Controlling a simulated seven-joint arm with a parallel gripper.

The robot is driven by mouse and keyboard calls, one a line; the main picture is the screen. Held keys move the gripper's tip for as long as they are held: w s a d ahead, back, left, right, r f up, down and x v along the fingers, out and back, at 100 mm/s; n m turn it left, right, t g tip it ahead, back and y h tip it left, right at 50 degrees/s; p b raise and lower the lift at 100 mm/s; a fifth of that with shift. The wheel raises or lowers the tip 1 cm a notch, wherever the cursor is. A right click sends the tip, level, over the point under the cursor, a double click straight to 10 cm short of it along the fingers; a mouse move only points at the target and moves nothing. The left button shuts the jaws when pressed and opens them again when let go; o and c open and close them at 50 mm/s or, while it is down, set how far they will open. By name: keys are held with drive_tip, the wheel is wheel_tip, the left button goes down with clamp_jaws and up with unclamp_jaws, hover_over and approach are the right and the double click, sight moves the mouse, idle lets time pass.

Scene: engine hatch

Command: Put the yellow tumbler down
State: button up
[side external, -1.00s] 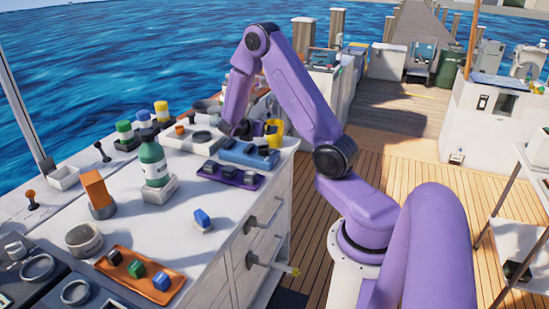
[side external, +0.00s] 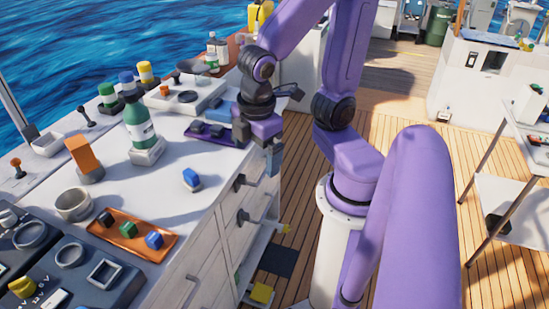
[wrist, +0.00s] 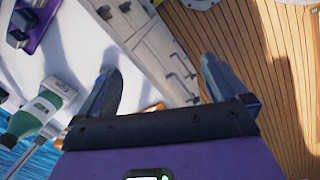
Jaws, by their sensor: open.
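My gripper (side external: 273,158) hangs just off the counter's front edge, fingers pointing down. In the wrist view the gripper (wrist: 160,82) is open, with no tumbler between its fingers. I cannot make out the yellow tumbler for certain. The counter spot behind my wrist is hidden in the side view. A yellow object (side external: 260,16) shows at the top, partly behind my arm; I cannot tell whether it is the tumbler.
The counter holds a green bottle (side external: 140,122), a purple tray (side external: 228,141), a loose blue block (side external: 191,178), an orange block (side external: 82,153) and an orange tray (side external: 120,236) with blocks. Drawer handles (side external: 252,217) stick out of the front. Deck (side external: 410,150) lies to the right.

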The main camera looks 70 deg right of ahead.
drive_tip(key=shift+g+y, duration=0.4)
drive_tip(key=shift+y, duration=0.4)
drive_tip(key=s, duration=0.1)
drive_tip(key=s+a, duration=0.1)
drive_tip(key=s, duration=0.1)
drive_tip(key=s+a, duration=0.1)
drive_tip(key=s, duration=0.1)
drive_tip(key=shift+r, duration=0.35)
drive_tip(key=shift+w, duration=0.1)
